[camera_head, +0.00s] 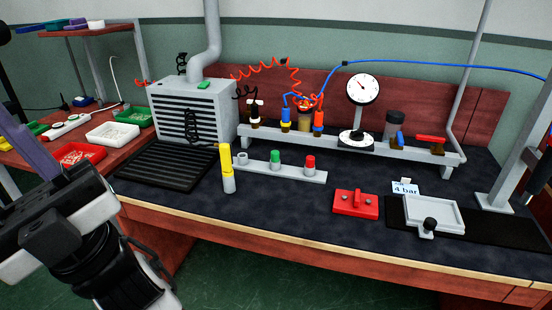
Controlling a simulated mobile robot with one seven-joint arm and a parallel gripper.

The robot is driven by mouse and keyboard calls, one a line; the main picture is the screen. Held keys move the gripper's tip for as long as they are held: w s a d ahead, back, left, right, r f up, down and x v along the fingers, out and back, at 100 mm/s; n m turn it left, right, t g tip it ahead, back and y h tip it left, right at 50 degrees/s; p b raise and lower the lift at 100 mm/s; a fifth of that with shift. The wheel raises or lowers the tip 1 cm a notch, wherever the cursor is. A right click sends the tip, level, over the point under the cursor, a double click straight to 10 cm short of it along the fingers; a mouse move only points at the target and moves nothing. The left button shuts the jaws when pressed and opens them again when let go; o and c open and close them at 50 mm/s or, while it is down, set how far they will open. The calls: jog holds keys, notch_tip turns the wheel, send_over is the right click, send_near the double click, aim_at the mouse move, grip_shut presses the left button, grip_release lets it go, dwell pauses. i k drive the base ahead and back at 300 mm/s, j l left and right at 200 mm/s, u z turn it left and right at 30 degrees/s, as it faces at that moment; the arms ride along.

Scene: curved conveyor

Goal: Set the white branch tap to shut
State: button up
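The white branch tap (255,113) is the leftmost of three branch taps on a raised grey manifold bar at the back of the bench. A black coiled hose runs to it. Its handle is small and partly lost among the hose, so I cannot tell how it is turned. A blue tap (286,119) and an orange-red tap (318,120) stand to its right, each with a hose. Part of my arm shows at the lower left, well short of the manifold. I cannot see my fingertips.
The manifold (437,155) also carries a dial gauge (362,88), a black-and-white knob (356,139), a blue lever (400,139) and a red lever (430,139). A yellow post (226,160), a button bar (259,176) and a red box (355,203) stand in front. A vented grey box (189,110) is left.

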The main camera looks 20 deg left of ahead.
aim_at(260, 102)
jog(key=i+j+u, duration=0.15)
jog(key=i, duration=0.2)
jog(key=i+j+u, duration=0.35)
jog(key=i, duration=0.4)
